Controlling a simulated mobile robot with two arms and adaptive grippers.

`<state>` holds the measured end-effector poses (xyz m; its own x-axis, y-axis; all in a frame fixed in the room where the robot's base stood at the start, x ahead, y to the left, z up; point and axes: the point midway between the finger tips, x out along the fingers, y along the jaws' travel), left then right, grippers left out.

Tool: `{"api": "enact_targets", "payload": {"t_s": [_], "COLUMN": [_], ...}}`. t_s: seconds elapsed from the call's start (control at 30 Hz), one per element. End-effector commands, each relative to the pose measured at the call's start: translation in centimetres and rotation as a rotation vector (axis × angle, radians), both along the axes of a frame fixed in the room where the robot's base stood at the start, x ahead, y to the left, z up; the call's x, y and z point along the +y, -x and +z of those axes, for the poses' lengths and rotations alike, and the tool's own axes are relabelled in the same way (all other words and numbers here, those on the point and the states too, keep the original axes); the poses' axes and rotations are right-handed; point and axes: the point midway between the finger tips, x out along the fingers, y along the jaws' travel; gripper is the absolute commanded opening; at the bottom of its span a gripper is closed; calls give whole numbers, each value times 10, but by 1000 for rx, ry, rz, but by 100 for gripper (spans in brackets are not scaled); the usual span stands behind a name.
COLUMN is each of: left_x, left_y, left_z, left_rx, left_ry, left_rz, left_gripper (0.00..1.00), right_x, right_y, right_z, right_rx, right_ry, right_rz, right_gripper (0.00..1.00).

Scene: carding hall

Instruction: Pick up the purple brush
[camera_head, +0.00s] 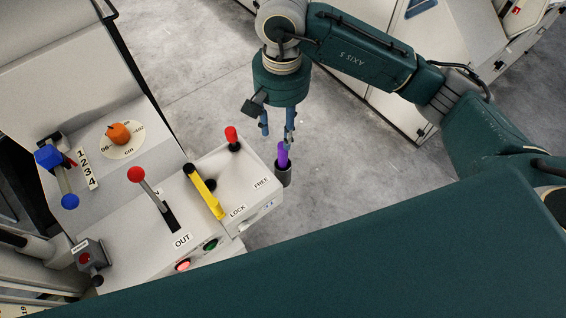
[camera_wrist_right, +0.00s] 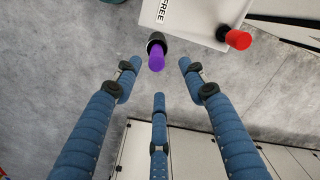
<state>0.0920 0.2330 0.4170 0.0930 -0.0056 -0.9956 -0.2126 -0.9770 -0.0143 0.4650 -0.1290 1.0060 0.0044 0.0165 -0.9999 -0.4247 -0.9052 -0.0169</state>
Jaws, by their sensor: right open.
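The purple brush (camera_head: 283,155) stands in a dark cup-like holder (camera_head: 284,173) on the side of the grey control box; its lower part is hidden in the holder. In the right wrist view the purple brush (camera_wrist_right: 156,60) shows ahead of the fingers, near the top centre, with the dark holder (camera_wrist_right: 156,42) behind it. My right gripper (camera_head: 277,138) is open, points down and is close above the brush in the head view. In the right wrist view its blue fingers (camera_wrist_right: 156,80) are spread with nothing between them. My left gripper is not in view.
Grey floor lies open behind; pale cabinets stand at upper right.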

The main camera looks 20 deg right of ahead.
Motion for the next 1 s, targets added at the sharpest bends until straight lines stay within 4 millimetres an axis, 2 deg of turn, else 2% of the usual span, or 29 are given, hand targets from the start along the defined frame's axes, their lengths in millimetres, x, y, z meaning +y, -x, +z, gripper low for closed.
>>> {"api": "enact_targets", "payload": {"t_s": [0.23, 0.43, 0.63, 0.7, 0.83, 1.0], "left_x": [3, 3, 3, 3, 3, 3], "left_y": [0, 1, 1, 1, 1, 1], "left_z": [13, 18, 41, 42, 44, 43], "left_rx": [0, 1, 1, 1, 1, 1], "left_ry": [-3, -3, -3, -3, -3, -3], "left_rz": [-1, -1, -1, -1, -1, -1], "left_gripper": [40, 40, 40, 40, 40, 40], "right_x": [-3, -3, -4, -4, -4, -4], "right_y": [1, 1, 5, 4, 3, 2], "right_z": [-37, -53, -77, -89, -101, -103], "right_rx": [4, 3, 8, 6, 2, 0], "right_ry": [14, 12, 10, 8, 8, 9], "right_rz": [1, 2, 0, 0, 1, 1], "right_gripper": [42, 42, 42, 42, 42, 42]}}
